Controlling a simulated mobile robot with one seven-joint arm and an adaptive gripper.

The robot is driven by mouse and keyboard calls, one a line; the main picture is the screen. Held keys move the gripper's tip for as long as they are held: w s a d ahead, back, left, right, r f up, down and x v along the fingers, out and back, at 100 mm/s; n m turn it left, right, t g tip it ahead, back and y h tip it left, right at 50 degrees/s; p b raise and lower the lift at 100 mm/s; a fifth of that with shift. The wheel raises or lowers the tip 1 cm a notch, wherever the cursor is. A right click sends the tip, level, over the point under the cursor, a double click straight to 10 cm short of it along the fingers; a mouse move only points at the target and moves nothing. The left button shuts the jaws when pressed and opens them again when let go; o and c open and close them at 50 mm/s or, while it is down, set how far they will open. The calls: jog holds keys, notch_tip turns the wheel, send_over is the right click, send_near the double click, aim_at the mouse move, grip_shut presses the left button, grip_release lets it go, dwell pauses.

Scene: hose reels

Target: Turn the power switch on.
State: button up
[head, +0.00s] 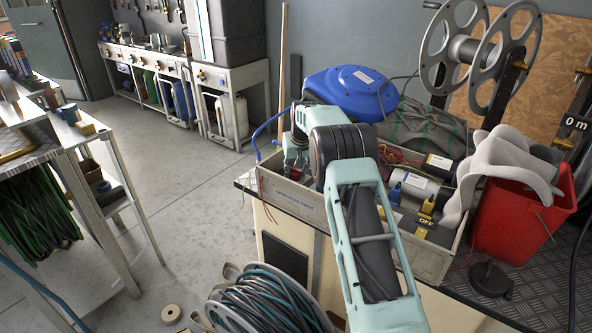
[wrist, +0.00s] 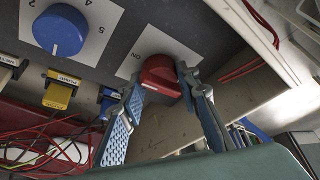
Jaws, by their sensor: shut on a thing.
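The power switch appears to be a red knob (wrist: 162,76) on a white plate, mounted on a dark panel (wrist: 200,40) in the wrist view. The letters "ON" show on the plate to the left of the knob. My gripper (wrist: 158,88) has one blue-padded finger on each side of the knob and is shut on it. Which way the knob points is hard to tell.
A blue dial (wrist: 59,30) with numbers and a yellow lever (wrist: 60,92) sit left of the knob. Red wires (wrist: 245,68) run close by. In the head view, the crate (head: 295,200) also holds a part marked "OFF"; a red bucket (head: 515,225) stands right.

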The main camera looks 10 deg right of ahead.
jog(key=shift+a+m, duration=0.1)
jog(key=shift+m, duration=0.5)
jog(key=o, duration=1.1)
jog(key=shift+o, duration=0.2)
jog(key=shift+r, duration=0.1)
jog(key=v, duration=1.2)
jog(key=shift+a, duration=0.25)
